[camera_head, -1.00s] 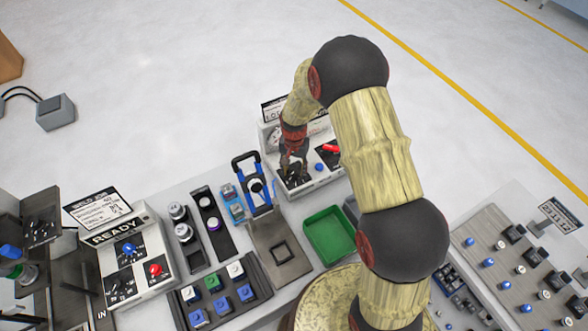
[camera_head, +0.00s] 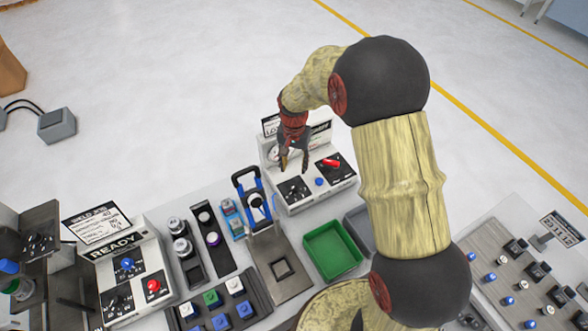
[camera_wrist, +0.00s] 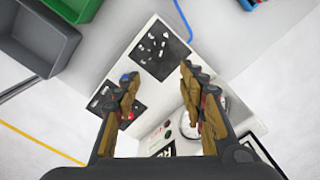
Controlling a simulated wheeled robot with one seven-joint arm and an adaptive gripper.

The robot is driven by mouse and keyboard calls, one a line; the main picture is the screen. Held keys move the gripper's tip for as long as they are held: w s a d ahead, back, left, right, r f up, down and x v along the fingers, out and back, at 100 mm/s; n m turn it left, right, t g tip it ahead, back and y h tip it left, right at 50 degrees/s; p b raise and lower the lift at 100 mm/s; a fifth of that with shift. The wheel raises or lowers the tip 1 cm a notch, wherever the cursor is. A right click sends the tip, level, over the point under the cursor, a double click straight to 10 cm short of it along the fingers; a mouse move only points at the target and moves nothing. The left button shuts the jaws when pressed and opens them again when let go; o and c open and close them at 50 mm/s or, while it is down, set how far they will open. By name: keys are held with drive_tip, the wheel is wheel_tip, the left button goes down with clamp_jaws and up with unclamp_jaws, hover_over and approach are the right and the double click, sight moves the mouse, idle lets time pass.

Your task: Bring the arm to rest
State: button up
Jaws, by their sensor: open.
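My gripper (camera_head: 294,160) hangs above the back of a white control box (camera_head: 318,190), apart from its knobs as far as I can tell. The box has a red lever switch (camera_head: 331,163), a blue button (camera_head: 319,182) and black knob panels. In the wrist view, my gripper (camera_wrist: 158,100) is open with nothing between its fingers. Below it in that view lie the control box (camera_wrist: 165,95), a black dial panel (camera_wrist: 160,50) and part of a round gauge (camera_wrist: 215,118). My arm arches over the right side of the head view and hides part of the bench.
A green bin (camera_head: 332,250) and a blue-handled clamp fixture (camera_head: 280,267) stand in front of the box. A READY box (camera_head: 125,268) is at left, a tray of colored blocks (camera_head: 250,290) at front, and a peg board (camera_head: 515,265) at right.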

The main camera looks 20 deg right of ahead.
idle(0.6)
drive_tip(key=s+r+n+t+b, duration=0.2)
drive_tip(key=s+r+b, duration=0.2)
drive_tip(key=s, duration=0.5)
drive_tip(key=s+r+n+t+b, duration=0.1)
drive_tip(key=s+r+b, duration=0.3)
drive_tip(key=s, duration=0.5)
drive_tip(key=s+r+n+t+b, duration=0.2)
drive_tip(key=s+r+n+b, duration=0.2)
drive_tip(key=s, duration=0.5)
drive_tip(key=shift+s+r+t+b, duration=0.3)
drive_tip(key=shift+r+b, duration=0.05)
drive_tip(key=shift+b, duration=0.7)
